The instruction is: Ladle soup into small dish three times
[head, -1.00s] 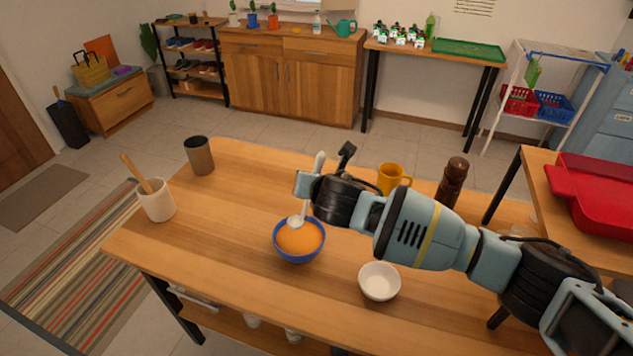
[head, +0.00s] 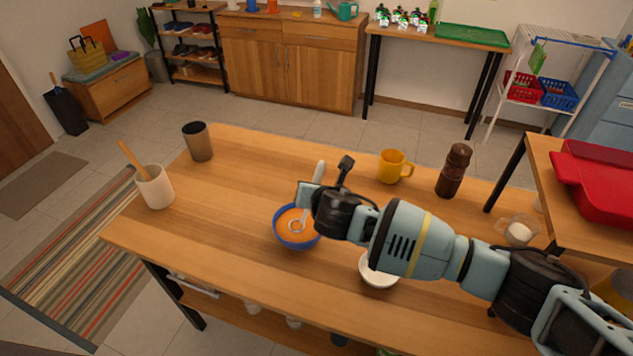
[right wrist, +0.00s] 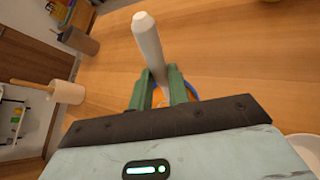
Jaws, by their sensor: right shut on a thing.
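A blue bowl (head: 281,238) of orange soup stands on the wooden table. My right gripper (head: 306,192) is shut on a pale ladle (head: 319,172), whose handle points up. The ladle's head is down in the soup in the head view. In the right wrist view the ladle handle (right wrist: 148,45) rises between the green fingers of the right gripper (right wrist: 163,88). The small white dish (head: 378,279) is to the right of the bowl, partly hidden under my right arm. Its inside is mostly hidden. My left gripper is not in view.
A beige utensil pot (head: 156,190) and a dark cup (head: 199,145) stand at the left. A yellow mug (head: 391,167), a brown pepper mill (head: 453,172) and a glass jar (head: 518,234) stand at the back and right. The table's left middle is clear.

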